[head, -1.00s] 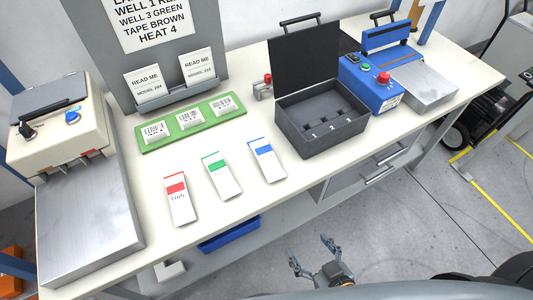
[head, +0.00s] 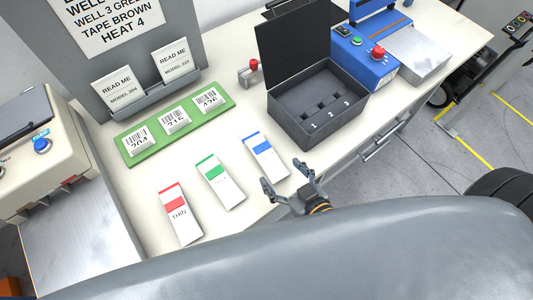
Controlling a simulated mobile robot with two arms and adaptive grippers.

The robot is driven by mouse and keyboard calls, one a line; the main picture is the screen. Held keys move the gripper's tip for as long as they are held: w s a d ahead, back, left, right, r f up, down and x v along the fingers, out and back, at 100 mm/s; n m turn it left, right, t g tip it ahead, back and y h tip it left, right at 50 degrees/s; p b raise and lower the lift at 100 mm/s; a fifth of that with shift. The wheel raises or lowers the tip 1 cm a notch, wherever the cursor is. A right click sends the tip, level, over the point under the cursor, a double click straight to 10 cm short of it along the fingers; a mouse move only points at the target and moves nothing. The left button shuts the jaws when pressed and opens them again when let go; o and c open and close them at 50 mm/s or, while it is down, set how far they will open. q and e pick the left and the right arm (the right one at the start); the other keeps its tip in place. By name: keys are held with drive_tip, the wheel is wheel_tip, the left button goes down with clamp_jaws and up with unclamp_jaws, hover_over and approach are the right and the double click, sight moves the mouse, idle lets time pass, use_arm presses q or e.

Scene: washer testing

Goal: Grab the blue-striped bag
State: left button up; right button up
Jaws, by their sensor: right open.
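The blue-striped bag (head: 266,157) lies flat on the white table, at the right end of a row of three bags. My right gripper (head: 306,172) is open and empty, just to the right of and below this bag, near the table's front edge. I see no contact between them. The green-striped bag (head: 220,183) lies to its left, and the red-striped bag (head: 180,214) lies farther left. My left gripper is not in view.
A dark open box (head: 318,108) with numbered wells stands behind and right of the blue-striped bag. A green board (head: 174,125) with labelled packets lies behind the bags. A blue machine (head: 364,58) stands at the back right. A grey metal plate (head: 78,233) is at left.

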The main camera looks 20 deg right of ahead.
sight(268, 157)
drive_tip(key=x, duration=0.2)
drive_tip(key=shift+w+f, duration=0.1)
drive_tip(key=shift+w, duration=0.25)
drive_tip(key=shift+w+a+f, duration=0.15)
drive_tip(key=shift+w, duration=0.15)
drive_tip(key=shift+w+f, duration=0.1)
drive_tip(key=shift+w, duration=0.1)
drive_tip(key=x, duration=0.3)
drive_tip(key=p+x, duration=0.1)
drive_tip(key=shift+w+d+f, duration=0.15)
drive_tip(key=shift+d, duration=0.1)
drive_tip(key=shift+w+a+f, duration=0.1)
drive_tip(key=shift+w+f, duration=0.05)
drive_tip(key=shift+w, duration=0.1)
drive_tip(key=shift+c, duration=0.4)
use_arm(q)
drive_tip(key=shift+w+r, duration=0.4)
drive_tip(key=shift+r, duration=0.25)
use_arm(e)
drive_tip(key=c, duration=1.3)
drive_tip(key=shift+o, duration=0.2)
